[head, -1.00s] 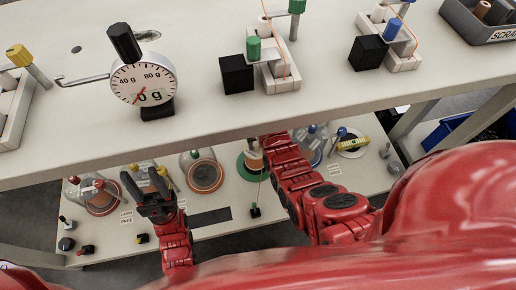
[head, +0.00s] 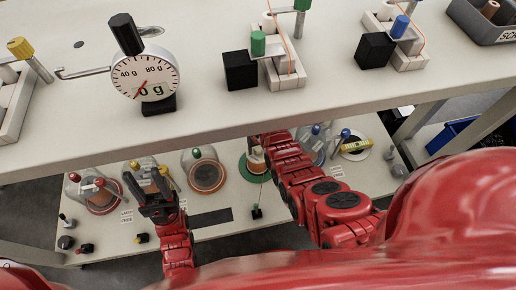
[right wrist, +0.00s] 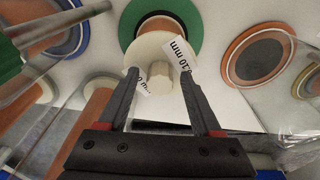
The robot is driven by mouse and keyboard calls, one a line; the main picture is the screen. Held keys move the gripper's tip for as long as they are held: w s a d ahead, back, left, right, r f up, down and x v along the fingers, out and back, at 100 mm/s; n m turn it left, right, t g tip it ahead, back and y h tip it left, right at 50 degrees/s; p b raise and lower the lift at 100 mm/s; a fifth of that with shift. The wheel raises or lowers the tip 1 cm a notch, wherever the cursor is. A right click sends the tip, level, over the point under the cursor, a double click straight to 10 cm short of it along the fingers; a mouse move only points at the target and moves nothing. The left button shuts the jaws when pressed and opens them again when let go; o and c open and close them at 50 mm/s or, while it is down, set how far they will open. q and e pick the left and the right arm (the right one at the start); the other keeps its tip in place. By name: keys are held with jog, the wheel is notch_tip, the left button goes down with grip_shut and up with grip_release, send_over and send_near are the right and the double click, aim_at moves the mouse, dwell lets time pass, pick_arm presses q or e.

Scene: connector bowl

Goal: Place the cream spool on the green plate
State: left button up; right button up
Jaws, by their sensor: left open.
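The cream spool (right wrist: 150,48), with a hexagonal hub and a copper-coloured winding, shows in the right wrist view between the fingers of my right gripper (right wrist: 160,72). The fingers stand apart on either side of the hub; whether they touch it is unclear. The green plate (right wrist: 193,50) shows behind the spool as a green ring. In the head view the spool (head: 257,159) appears over the green plate (head: 245,172), and the right gripper's tips are largely hidden by the table edge. Whether the spool rests on the plate is unclear. My left gripper (head: 150,178) is open and empty.
The upper table (head: 200,85) holds a dial gauge (head: 145,78) and several clamp stands. Below it, the lower shelf (head: 235,190) bears transparent domes, among them one with a green knob (head: 205,172), plus small knobs.

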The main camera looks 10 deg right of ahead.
dwell(0.3)
notch_tip(320, 180, up, 12)
jog(key=s+p, duration=0.1)
jog(key=p, duration=0.1)
jog(key=shift+s+p, duration=0.25)
jog(key=shift+p, duration=0.05)
jog(key=shift+d+f, duration=0.1)
dwell(0.5)
